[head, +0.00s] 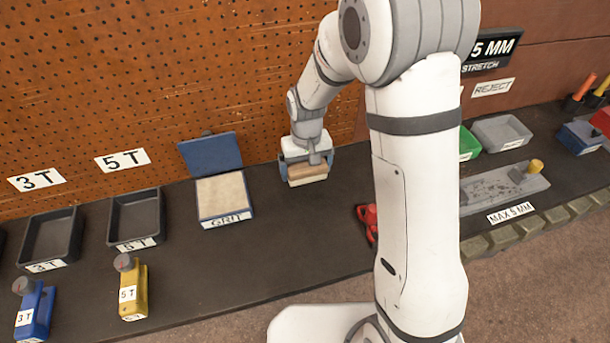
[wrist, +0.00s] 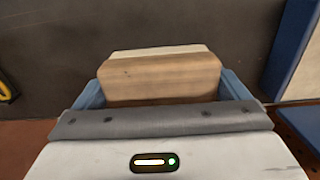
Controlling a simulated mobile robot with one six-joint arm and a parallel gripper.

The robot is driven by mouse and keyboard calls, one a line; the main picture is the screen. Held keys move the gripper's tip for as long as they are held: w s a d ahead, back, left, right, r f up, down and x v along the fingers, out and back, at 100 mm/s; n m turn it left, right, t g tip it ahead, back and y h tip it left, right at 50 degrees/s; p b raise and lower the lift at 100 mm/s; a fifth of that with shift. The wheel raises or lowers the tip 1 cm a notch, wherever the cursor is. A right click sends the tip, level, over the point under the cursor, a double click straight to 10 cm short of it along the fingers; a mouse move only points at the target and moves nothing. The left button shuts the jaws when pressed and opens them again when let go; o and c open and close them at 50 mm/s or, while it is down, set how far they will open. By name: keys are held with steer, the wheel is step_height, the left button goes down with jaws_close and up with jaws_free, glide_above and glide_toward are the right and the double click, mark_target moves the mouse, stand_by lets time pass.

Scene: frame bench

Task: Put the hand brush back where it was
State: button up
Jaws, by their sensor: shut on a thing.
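My gripper (head: 306,166) is near the back of the dark bench, to the right of the grit box. It is shut on the hand brush (head: 307,173), a wooden block with a paler strip along one side. In the wrist view the hand brush (wrist: 160,77) lies between the blue fingers of my gripper (wrist: 163,90). I cannot tell whether the brush touches the bench top.
The grit box (head: 222,196) has its blue lid open against the pegboard. Dark trays (head: 134,220) and blue and yellow tools stand to the left. A red object (head: 367,222) lies partly behind my arm. Bench around the brush is clear.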

mark_target(306, 177)
steer(key=shift+f, duration=1.75)
steer(key=shift+s, duration=0.1)
steer(key=shift+f, duration=0.15)
steer(key=o, duration=0.7)
steer(key=shift+c, duration=0.2)
